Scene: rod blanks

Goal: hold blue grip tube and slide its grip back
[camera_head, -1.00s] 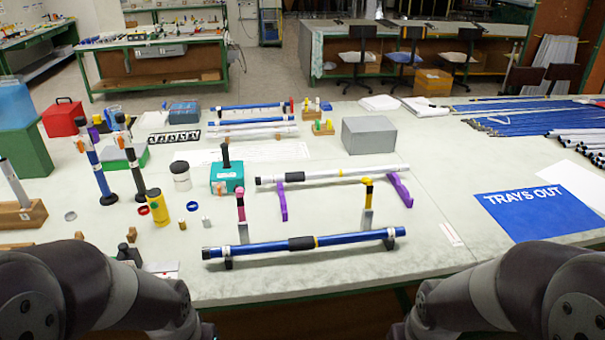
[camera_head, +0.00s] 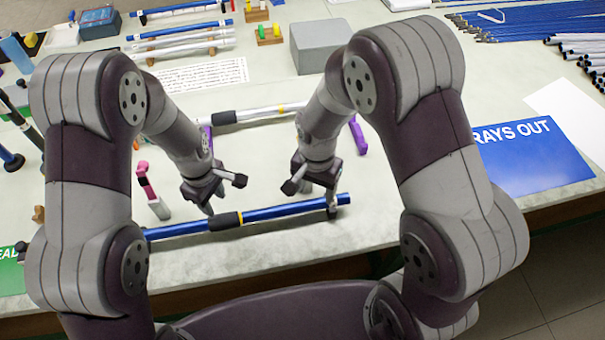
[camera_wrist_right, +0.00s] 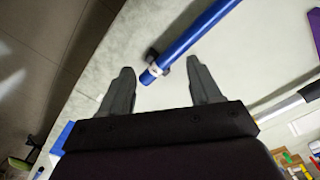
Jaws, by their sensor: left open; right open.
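My left gripper (camera_head: 213,202) is open, pointing down just above the tube near the black grip. My right gripper (camera_head: 326,205) is open near the tube's right end; in the right wrist view, the blue tube (camera_wrist_right: 190,40) ends ahead of the open fingers (camera_wrist_right: 162,88), its end in line with the gap between them. I see no contact.
A silver tube (camera_head: 255,114) on purple supports (camera_head: 358,135) lies behind. A pink-topped clamp (camera_head: 148,185) stands left of my left gripper. A grey box (camera_head: 318,45) stands further back, and a blue sign (camera_head: 530,160) lies right. Bare table shows in front of the tube.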

